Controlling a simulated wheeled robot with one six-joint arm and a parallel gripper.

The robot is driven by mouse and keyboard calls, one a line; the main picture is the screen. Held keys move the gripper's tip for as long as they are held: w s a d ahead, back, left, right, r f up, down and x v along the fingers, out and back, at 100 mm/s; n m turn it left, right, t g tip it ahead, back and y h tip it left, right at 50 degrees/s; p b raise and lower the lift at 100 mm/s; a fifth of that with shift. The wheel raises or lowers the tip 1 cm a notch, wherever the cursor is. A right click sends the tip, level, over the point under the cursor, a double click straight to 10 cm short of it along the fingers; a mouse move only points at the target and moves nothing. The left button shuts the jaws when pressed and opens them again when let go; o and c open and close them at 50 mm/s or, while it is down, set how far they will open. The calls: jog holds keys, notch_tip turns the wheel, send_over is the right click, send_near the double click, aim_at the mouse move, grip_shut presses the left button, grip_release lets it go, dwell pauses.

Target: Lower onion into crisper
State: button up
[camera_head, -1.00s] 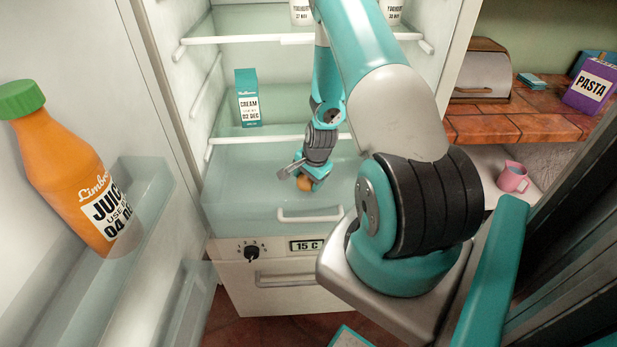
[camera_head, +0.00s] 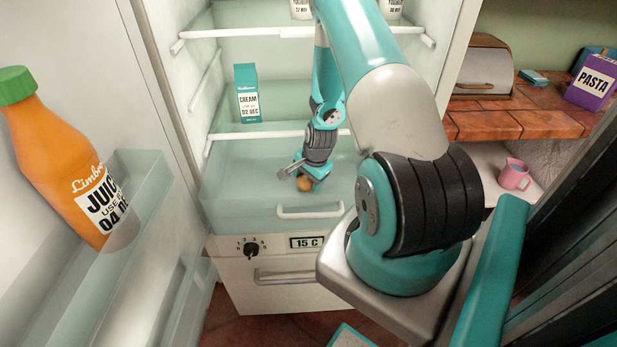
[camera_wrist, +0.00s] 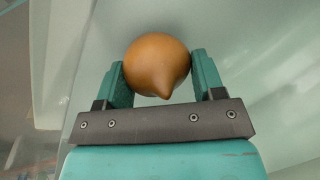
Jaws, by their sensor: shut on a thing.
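The brown onion (camera_wrist: 157,62) is between the two teal fingers of my gripper (camera_wrist: 160,80), its pointed tip facing the wrist. In the head view the onion (camera_head: 304,184) shows small below my gripper (camera_head: 305,177), at the crisper. The crisper (camera_head: 235,212) is the clear drawer with a white handle at the bottom of the open fridge. I cannot tell whether the onion touches the drawer floor. My gripper is shut on the onion.
The open fridge door at left holds a juice bottle (camera_head: 65,165). A pink mug (camera_head: 513,175) stands at right.

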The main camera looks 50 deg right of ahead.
jog(key=shift+f, duration=0.15)
jog(key=o, duration=1)
